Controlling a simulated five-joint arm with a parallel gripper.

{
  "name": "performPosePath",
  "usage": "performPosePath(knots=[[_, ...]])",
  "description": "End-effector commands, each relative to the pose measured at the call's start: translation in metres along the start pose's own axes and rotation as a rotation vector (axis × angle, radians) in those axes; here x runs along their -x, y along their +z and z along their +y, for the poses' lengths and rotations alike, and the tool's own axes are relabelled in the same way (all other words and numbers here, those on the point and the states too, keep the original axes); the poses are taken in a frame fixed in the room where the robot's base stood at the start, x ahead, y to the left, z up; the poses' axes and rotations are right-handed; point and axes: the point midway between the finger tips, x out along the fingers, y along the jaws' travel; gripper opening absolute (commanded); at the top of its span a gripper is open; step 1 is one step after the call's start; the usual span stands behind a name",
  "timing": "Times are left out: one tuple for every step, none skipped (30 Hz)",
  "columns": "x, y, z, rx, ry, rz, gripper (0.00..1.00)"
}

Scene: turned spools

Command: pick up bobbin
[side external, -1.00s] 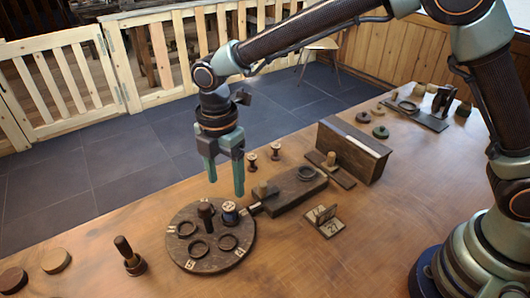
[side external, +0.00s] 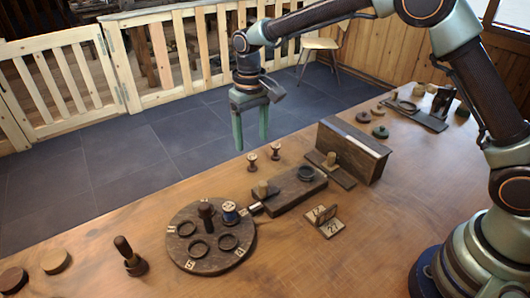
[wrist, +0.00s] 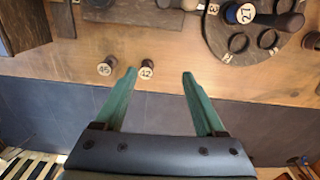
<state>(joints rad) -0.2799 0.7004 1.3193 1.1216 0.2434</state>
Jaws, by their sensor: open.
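Two small wooden bobbins with pale numbered tops stand near the table's far edge, one on the left (side external: 252,163) and one on the right (side external: 276,152). In the wrist view they are the bobbins (wrist: 105,66) and (wrist: 146,68). A blue-wound bobbin (side external: 230,213) sits on the round dark tray (side external: 211,262); its top reads 27 in the wrist view (wrist: 241,13). My gripper (side external: 251,143) is open and empty, raised near the two bobbins. In the wrist view, one bobbin appears between the fingertips (wrist: 159,73), beside the left one; the other lies outside them.
A dark block (side external: 292,193) and a long box (side external: 352,150) stand right of the tray. A small folded card stand (side external: 324,221) reads 27. A wooden-handled tool (side external: 129,258) stands at front left. Bare tabletop lies between the tray and far edge.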

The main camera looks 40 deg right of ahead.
Motion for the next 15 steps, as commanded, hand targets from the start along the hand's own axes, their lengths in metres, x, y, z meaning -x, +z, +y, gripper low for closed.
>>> performPosePath(knots=[[0.000,-0.005,0.012,-0.135,0.000,0.000,0.72],[0.000,-0.008,0.018,-0.217,0.000,0.000,0.72],[0.000,-0.011,0.026,-0.327,0.000,0.000,0.72],[0.000,-0.013,0.032,-0.409,0.000,-0.001,0.72],[0.000,-0.015,0.038,-0.490,0.001,-0.001,0.72],[0.001,-0.019,0.046,-0.599,0.000,0.000,0.72],[0.001,-0.021,0.053,-0.681,0.000,0.000,0.72],[0.001,-0.023,0.059,-0.761,0.000,0.000,0.72],[0.001,-0.025,0.067,-0.865,0.000,0.000,0.72],[0.001,-0.027,0.072,-0.938,0.000,0.000,0.72],[0.001,-0.028,0.078,-1.008,0.000,0.000,0.72],[0.001,-0.030,0.084,-1.095,0.001,-0.001,0.72],[0.001,-0.031,0.088,-1.152,0.000,-0.001,0.72],[0.001,-0.032,0.092,-1.206,0.000,0.000,0.72],[0.001,-0.033,0.097,-1.268,0.000,0.000,0.72]])
